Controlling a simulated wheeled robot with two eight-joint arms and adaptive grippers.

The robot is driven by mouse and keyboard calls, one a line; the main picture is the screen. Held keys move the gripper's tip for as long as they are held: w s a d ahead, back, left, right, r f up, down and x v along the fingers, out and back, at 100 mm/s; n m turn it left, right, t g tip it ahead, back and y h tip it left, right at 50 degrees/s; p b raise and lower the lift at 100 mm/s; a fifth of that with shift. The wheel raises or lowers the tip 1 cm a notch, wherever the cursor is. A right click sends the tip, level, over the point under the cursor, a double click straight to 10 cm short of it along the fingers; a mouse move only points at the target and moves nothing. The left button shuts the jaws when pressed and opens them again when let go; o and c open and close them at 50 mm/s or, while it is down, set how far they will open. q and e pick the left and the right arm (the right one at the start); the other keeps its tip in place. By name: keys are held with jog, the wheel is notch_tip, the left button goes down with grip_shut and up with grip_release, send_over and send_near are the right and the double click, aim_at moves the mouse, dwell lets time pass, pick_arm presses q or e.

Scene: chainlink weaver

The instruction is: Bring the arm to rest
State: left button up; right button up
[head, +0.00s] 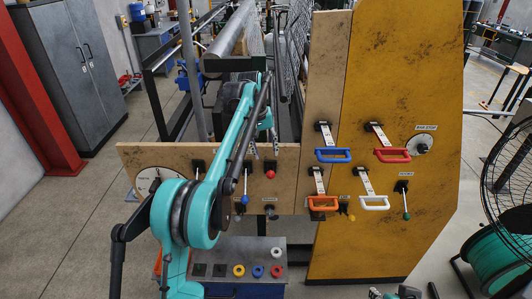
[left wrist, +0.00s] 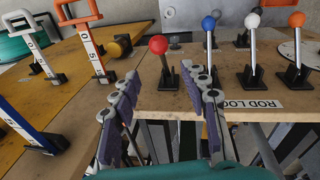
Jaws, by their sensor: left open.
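My left arm reaches out in the head view, and its left gripper (head: 265,150) hangs in front of the wooden lever panel (head: 285,197). In the left wrist view the two fingers of the left gripper (left wrist: 160,75) stand apart with nothing between their pads. A lever with a red knob (left wrist: 158,45) stands just past the fingertips; its knob (head: 270,174) shows just below the gripper in the head view. I cannot tell whether a finger touches it.
Levers with blue (left wrist: 209,23), white (left wrist: 253,20) and orange (left wrist: 297,19) knobs stand beside the red one. A button box (head: 240,258) stands below; a fan (head: 510,175) is at right.

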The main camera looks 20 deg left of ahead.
pick_arm(q)
jog(key=s+d+f+m+t+b, duration=0.1)
jog(key=s+f+b, duration=0.15)
jog(key=s, duration=0.35)
jog(key=s+d+f+m+t+y+b, duration=0.1)
jog(key=s+f+b, duration=0.1)
jog(key=s+b, duration=0.35)
jog(key=s+d+f+t+b, duration=0.1)
jog(key=s+f+b, duration=0.1)
jog(key=s, duration=0.6)
jog(key=s+d+f+m+t+b, duration=0.1)
jog(key=s+f+b, duration=0.5)
jog(key=s+f, duration=1)
notch_tip(320, 180, down, 2)
jog(key=shift+d+f+m+t+y, duration=0.2)
jog(key=shift+m+t+y, duration=0.1)
jog(key=shift+m+t, duration=0.5)
